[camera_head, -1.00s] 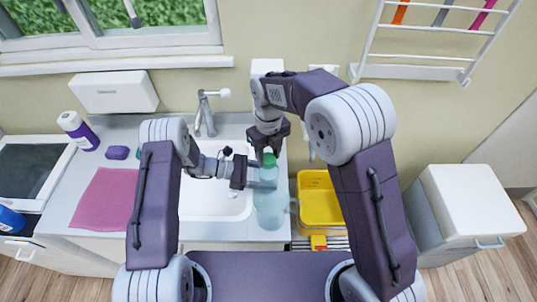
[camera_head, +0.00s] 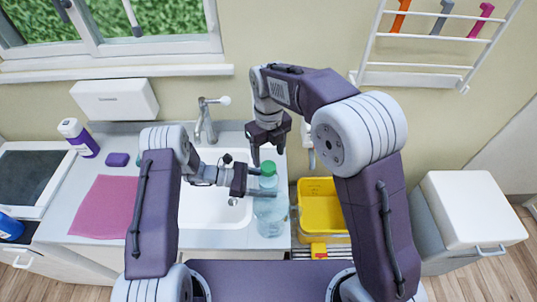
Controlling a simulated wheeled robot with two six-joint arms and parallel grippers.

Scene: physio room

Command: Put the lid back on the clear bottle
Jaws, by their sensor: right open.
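The clear bottle (camera_head: 270,219) stands upright at the right end of the counter, at the sink's right side. The green lid (camera_head: 268,169) sits on top of its neck; whether it is fully tightened cannot be told. My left gripper (camera_head: 264,187) reaches in from the left at the bottle's upper part, just below the lid, with its fingers shut on the bottle. My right gripper (camera_head: 268,154) points down just above the lid. Its fingers are open, spread to either side, and nothing is between them.
The white sink (camera_head: 215,208) with its tap (camera_head: 205,120) lies left of the bottle. A yellow bin (camera_head: 321,211) stands to the right. A pink cloth (camera_head: 105,206), a purple sponge (camera_head: 117,159) and a purple-white bottle (camera_head: 79,138) are on the left counter.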

